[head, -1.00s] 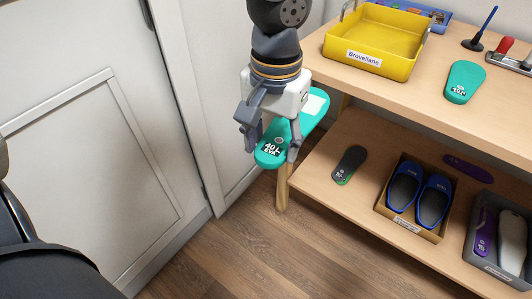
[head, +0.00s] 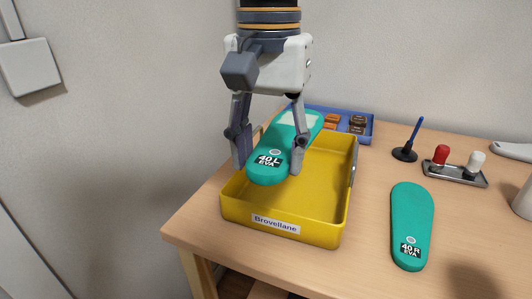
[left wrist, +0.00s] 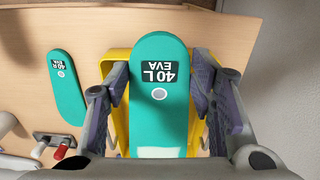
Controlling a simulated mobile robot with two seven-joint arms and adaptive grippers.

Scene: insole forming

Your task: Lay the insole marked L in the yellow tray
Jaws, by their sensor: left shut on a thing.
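The teal insole marked 40 L EVA (head: 290,140) is between the fingers of my left gripper (head: 268,162), which is shut on its sides. In the head view it is over the yellow tray (head: 318,228), tilted, with its labelled end towards the tray's front. I cannot tell whether it touches the tray floor. The left wrist view shows the insole (left wrist: 160,110) between both fingers, with the yellow tray (left wrist: 117,62) partly hidden below it. The tray bears a Brovellane label and its front part is empty. My right gripper is not in view.
A teal insole marked 40 R (head: 411,222) lies on the table (head: 370,265) right of the tray. A blue tray (head: 367,138) with small brown items stands behind. A dark stand with a blue stick (head: 405,153) and a red-and-white-knobbed metal holder (head: 455,174) are at the right.

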